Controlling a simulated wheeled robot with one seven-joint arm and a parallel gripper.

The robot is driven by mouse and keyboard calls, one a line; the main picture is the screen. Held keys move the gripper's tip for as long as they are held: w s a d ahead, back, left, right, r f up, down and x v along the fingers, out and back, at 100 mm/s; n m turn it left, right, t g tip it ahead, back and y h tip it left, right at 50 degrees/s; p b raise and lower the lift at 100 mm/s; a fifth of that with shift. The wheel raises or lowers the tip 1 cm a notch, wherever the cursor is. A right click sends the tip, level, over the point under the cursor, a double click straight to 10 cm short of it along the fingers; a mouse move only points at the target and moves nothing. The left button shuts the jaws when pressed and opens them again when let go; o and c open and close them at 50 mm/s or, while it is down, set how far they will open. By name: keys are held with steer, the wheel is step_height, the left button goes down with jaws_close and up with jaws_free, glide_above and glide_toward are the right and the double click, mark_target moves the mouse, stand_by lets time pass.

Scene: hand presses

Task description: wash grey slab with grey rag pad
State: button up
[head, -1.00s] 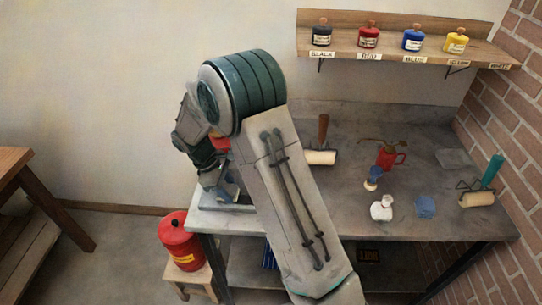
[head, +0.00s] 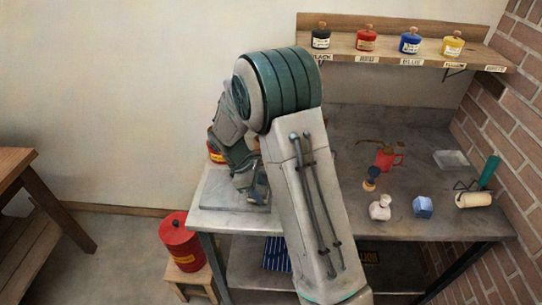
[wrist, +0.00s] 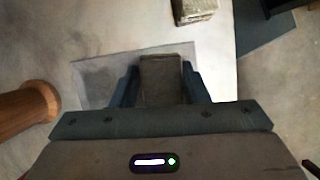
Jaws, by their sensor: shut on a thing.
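The grey slab (head: 219,191) lies flat on the left end of the metal-topped bench. It also shows in the wrist view as a paler grey rectangle (wrist: 97,78). My gripper (head: 255,193) is low over the slab's right part. In the wrist view my gripper (wrist: 160,92) is shut on the grey rag pad (wrist: 161,78), a dark grey-brown block between the fingers. The pad overlaps the slab in that view. I cannot tell whether it touches the slab. In the head view my arm and gripper hide the pad.
A red can (head: 181,241) stands on a stool left of the bench. A brown wooden cylinder (wrist: 28,103) is left in the wrist view.

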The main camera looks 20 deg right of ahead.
steer(key=shift+s+d, duration=0.2)
steer(key=shift+d, duration=0.4)
steer(key=shift+s+d, duration=0.2)
steer(key=shift+d, duration=0.35)
steer(key=shift+s+d+r+p, duration=0.1)
steer(key=shift+d+r+p, duration=0.05)
steer(key=shift+r+p, duration=0.55)
steer(key=shift+r, duration=0.6)
step_height(320, 180, up, 2)
steer(key=shift+p, duration=0.85)
steer(key=shift+r+p, duration=1.3)
steer(key=shift+r, duration=0.45)
steer(key=shift+a, duration=0.2)
